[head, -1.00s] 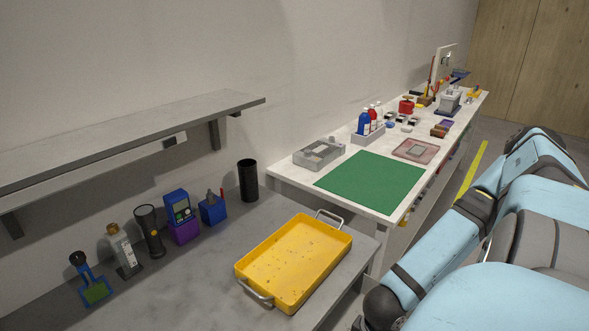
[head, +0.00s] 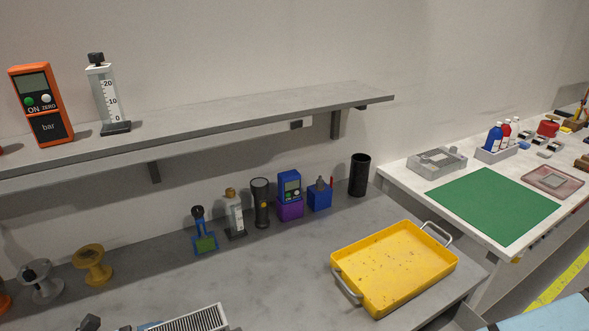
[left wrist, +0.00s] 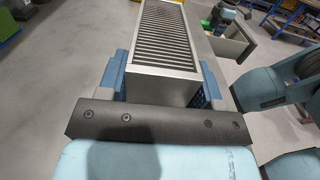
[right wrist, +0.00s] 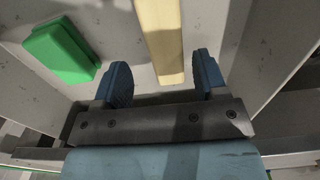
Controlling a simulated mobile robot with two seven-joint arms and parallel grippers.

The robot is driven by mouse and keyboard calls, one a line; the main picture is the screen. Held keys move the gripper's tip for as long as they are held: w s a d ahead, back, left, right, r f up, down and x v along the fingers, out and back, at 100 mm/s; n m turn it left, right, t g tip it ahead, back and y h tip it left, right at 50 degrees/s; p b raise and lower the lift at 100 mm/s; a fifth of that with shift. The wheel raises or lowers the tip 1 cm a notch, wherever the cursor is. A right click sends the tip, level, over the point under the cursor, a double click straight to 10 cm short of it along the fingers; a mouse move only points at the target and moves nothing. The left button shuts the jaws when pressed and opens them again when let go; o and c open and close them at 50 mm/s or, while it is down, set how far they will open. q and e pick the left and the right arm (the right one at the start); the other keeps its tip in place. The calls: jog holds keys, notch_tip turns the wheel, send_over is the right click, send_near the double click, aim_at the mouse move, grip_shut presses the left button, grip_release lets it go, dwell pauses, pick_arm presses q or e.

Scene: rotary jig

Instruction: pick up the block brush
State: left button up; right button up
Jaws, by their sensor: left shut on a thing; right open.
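My left gripper (left wrist: 162,90) is shut on a grey box-shaped part with a ribbed top (left wrist: 165,40), a blue finger on each side. The ribbed part also shows at the bottom edge of the head view (head: 203,318). My right gripper (right wrist: 160,85) is open, with a long pale tan bar (right wrist: 162,40) between and beyond its fingers; neither finger visibly touches it. This bar may be the block brush, but no bristles show, so I cannot tell. A green block (right wrist: 62,50) lies left of the right gripper. The right gripper is out of the head view.
Grey walls (right wrist: 262,50) flank the right gripper. On the grey bench, a yellow tray (head: 395,265) stands at right, and several tools, including a black cup (head: 359,175), line the back. A shelf (head: 230,115) hangs above. A white table with a green mat (head: 495,205) stands further right.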

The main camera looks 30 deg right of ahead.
jog(key=f, duration=0.5)
jog(key=shift+s+a, duration=0.1)
jog(key=shift+a, duration=0.25)
jog(key=shift+r, duration=0.1)
jog(key=c, duration=1.1)
jog(key=shift+r, duration=5)
